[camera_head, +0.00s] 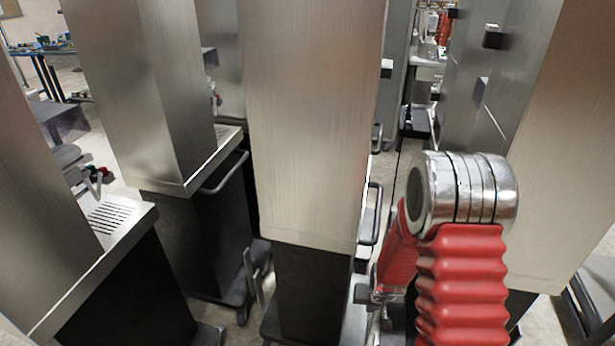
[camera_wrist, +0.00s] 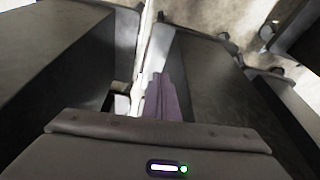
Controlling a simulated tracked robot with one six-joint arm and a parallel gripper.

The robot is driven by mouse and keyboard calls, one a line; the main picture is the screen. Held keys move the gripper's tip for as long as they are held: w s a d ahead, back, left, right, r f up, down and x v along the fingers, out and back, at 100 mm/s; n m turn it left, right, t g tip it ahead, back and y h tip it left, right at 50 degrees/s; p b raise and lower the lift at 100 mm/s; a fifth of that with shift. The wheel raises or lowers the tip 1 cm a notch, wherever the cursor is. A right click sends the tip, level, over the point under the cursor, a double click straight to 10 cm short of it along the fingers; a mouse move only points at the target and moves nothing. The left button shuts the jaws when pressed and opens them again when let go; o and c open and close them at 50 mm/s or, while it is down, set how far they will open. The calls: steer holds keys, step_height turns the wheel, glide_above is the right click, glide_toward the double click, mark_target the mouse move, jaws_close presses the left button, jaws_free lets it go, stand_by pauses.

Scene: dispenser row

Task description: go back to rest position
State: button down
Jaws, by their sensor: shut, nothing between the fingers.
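My arm, with its red ribbed sleeve and ringed metal joint, stands at the right of the head view. Its lower end is partly hidden behind the sleeve and the joint. In the wrist view, a dark grey housing with a small lit strip fills the bottom edge. My gripper (camera_wrist: 160,98) shows beyond it as a narrow purplish shape, shut and empty. It points down into the gap between dark cabinet bases, and I see nothing held.
Tall brushed-metal dispensers (camera_head: 310,110) stand close in front, with another (camera_head: 140,90) to the left. A slatted tray (camera_head: 115,215) juts out at the left. Dark bases (camera_wrist: 50,75) flank the gripper. Pale floor (camera_head: 545,325) shows at the lower right.

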steer(key=s+a+r+t, duration=0.1)
steer(key=s+r, duration=0.2)
steer(key=r, duration=1)
steer(key=s+a+r, duration=0.1)
steer(key=s+r, duration=0.2)
steer(key=r, duration=1)
steer(key=s+a+r+n+t, duration=0.1)
steer(key=s+r, duration=1.2)
steer(key=s, duration=0.4)
steer(key=shift+s+a+r+n, duration=0.2)
steer(key=shift+a+r+n, duration=0.05)
steer(key=shift+r+n, duration=0.05)
